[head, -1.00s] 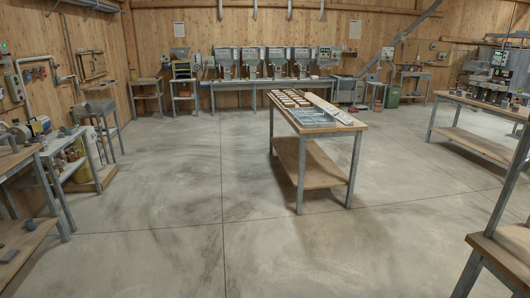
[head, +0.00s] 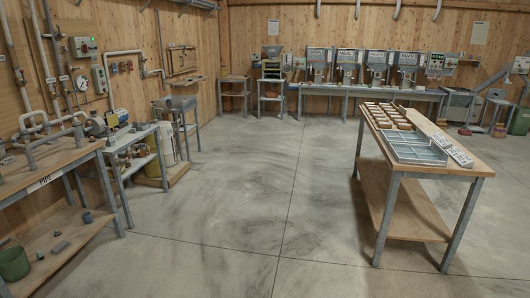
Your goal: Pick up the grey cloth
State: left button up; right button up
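I cannot clearly make out a grey cloth in the head view. A small flat grey piece (head: 60,246) lies on the lower shelf of the left bench, but it is too small to tell whether it is cloth. Neither of my grippers is in view.
The left bench (head: 62,158) carries pipe parts, with a green bucket (head: 14,263) on its lower shelf. A smaller table (head: 130,138) stands beyond it. A wooden table (head: 470,166) with a divided grey tray (head: 415,147) stands at right. The concrete floor (head: 230,215) between is clear.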

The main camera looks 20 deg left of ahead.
aim_at(64, 244)
jog(key=i+j+u, duration=0.2)
jog(key=i+u, duration=0.25)
jog(key=i, duration=0.15)
jog(key=i+u, duration=0.4)
jog(key=i, duration=0.25)
jog(key=i+l+u, duration=0.3)
jog(key=i+u, duration=0.15)
jog(key=i, duration=0.15)
